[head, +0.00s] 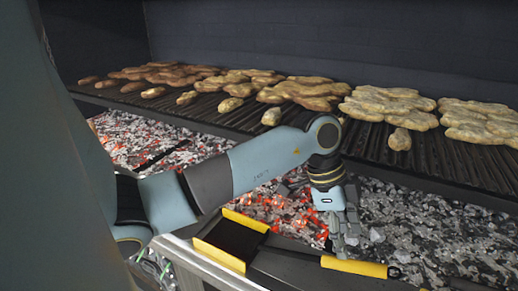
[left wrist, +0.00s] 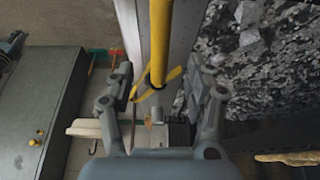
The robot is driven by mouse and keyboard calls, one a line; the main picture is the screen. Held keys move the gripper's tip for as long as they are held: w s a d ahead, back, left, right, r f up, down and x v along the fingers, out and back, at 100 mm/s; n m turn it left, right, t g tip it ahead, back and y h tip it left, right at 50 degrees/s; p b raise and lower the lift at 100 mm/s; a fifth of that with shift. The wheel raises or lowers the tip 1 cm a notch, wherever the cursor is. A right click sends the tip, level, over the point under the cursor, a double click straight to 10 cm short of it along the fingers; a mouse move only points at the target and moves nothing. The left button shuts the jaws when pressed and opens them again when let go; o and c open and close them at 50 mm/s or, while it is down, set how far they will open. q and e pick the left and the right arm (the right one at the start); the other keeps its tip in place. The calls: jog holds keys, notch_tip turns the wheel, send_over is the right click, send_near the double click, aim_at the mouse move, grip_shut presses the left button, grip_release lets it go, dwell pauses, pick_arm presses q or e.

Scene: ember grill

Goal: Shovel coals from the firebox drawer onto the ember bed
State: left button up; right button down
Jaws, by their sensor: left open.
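A shovel with a black, yellow-edged pan (head: 238,238) and a yellow handle (head: 355,267) lies along the front ledge of the grill. The yellow handle also shows in the left wrist view (left wrist: 159,40). My left gripper (head: 343,238) is open just above the handle, pointing down. In the left wrist view its fingers (left wrist: 160,80) stand apart on either side of the handle's line, with nothing gripped. The ember bed (head: 285,212) has grey ash and glowing red coals behind the shovel. I cannot make out the firebox drawer. My right gripper is not in view.
Flatbreads and meat-like pieces (head: 295,92) lie on the dark grate (head: 360,145) above the embers. A grey-green cabinet (left wrist: 40,105) stands at the left of the left wrist view. My left arm crosses the front of the grill.

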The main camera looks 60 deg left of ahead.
aim_at(353, 261)
pick_arm(q)
jog(key=b+x, duration=0.3)
jog(key=x, duration=0.2)
jog(key=shift+b, duration=0.4)
jog(key=shift+b+x, duration=0.4)
jog(key=shift+x, duration=0.75)
jog(key=shift+c, duration=0.3)
grip_shut()
jog(key=shift+r, duration=0.1)
notch_tip(353, 261, up, 12)
jog(key=p, duration=1.2)
